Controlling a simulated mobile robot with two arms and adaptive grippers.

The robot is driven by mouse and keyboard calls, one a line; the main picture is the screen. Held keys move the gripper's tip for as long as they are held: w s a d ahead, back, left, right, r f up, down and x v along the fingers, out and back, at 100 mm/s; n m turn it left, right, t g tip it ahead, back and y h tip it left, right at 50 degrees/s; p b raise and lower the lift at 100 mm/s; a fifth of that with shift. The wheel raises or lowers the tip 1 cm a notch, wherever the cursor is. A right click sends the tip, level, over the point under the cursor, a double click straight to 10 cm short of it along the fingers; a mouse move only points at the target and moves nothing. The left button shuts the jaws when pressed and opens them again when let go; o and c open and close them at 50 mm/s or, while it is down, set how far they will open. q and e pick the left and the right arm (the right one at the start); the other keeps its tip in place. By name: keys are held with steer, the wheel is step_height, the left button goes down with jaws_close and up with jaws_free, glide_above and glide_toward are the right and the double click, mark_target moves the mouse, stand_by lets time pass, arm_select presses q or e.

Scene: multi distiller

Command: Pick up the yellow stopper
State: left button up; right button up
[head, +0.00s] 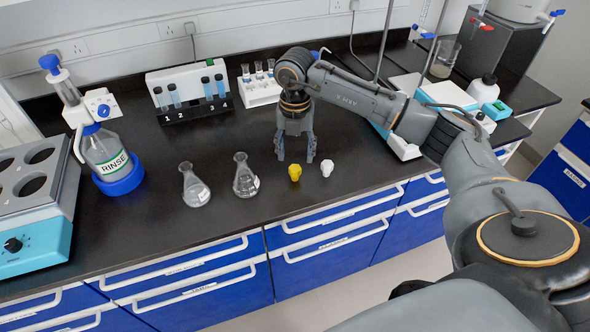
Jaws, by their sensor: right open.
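The yellow stopper (295,172) stands on the black bench top, near the front edge. A white stopper (327,168) stands just to its right. My right gripper (296,158) points down just behind the two stoppers, open, with nothing seen between its fingers. The yellow stopper shows in front of the gap between the fingertips. I cannot tell whether a fingertip touches either stopper. My left gripper is not in view.
Two glass flasks (245,176) stand left of the stoppers. A RINSE bottle dispenser (108,155) and a bath with round holes (35,215) are at the left. Tube racks (262,90) stand behind. My right arm spans the bench's right side, near white-and-blue equipment.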

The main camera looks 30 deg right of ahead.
mark_target(295, 168)
steer(key=shift+f, duration=0.85)
step_height(295, 168, down, 5)
steer(key=shift+r+p, duration=0.1)
steer(key=shift+p, duration=0.9)
steer(key=shift+f, duration=0.3)
steer(key=c, duration=0.8)
